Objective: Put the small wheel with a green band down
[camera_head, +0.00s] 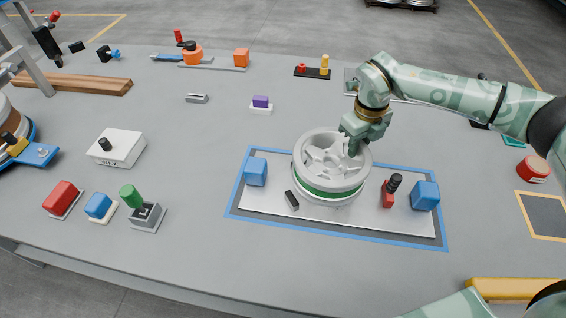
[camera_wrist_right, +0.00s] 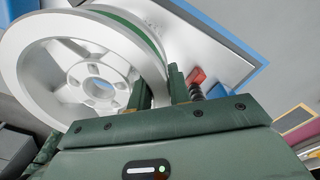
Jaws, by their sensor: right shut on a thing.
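The small wheel with a green band (camera_head: 326,187) is silver with spokes and lies flat over the middle of a blue-edged grey plate (camera_head: 400,226). My right gripper (camera_head: 354,143) is shut on its rim at the right far side. In the right wrist view the fingers (camera_wrist_right: 162,88) close on the rim of the wheel (camera_wrist_right: 62,85), with its green band along the far side. Whether the wheel touches the plate or hangs just above it, I cannot tell. My left gripper is not in view.
Blue blocks stand on the plate left (camera_head: 255,172) and right (camera_head: 425,196) of the wheel. A red clamp with a black knob (camera_head: 389,192) stands close on its right, a small black block (camera_head: 291,200) at its front left. Open grey table (camera_head: 195,215) lies left of the plate.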

